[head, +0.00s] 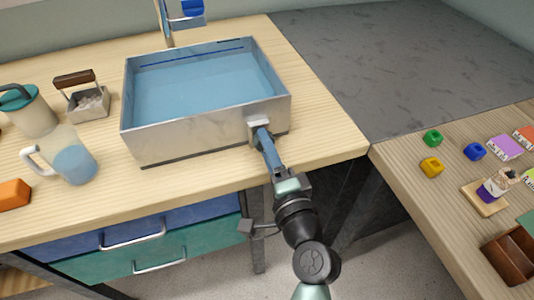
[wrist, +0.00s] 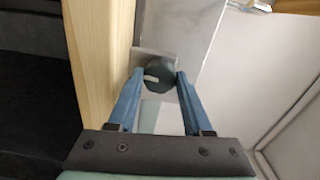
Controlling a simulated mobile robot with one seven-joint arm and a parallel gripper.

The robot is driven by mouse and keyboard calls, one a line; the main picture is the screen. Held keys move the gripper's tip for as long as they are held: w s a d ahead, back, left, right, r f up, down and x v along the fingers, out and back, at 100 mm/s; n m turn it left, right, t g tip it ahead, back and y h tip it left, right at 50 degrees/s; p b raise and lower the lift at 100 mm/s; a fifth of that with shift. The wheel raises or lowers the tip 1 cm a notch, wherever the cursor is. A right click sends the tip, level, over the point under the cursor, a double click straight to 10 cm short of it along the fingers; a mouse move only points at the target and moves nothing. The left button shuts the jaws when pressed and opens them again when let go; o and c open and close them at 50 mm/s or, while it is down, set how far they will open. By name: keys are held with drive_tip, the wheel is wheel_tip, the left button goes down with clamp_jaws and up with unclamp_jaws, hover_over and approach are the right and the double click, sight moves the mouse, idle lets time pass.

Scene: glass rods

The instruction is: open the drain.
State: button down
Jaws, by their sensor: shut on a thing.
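A grey metal basin (head: 190,138) stands on the wooden counter and holds blue water (head: 205,85). A pale block (head: 258,121) sits on its front wall near the right corner. In the wrist view, a dark round knob (wrist: 159,75) with a white mark sits against a light plate. My gripper (head: 263,134) reaches up to this block from the front. In the wrist view, the blue fingers of my gripper (wrist: 159,80) are shut on the knob, one on each side. The white mark points left and slightly down. The drain opening itself is not visible.
A clear jug (head: 72,163), a teal-lidded pitcher (head: 30,112), a handled basket (head: 88,104) and an orange block (head: 13,194) stand left of the basin. A side table at right holds coloured small items.

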drive_tip(key=shift+f+n+b, duration=0.1)
drive_tip(key=shift+n+b, duration=0.2)
drive_tip(key=shift+n, duration=0.2)
drive_tip(key=shift+c, duration=1.6)
unclamp_jaws()
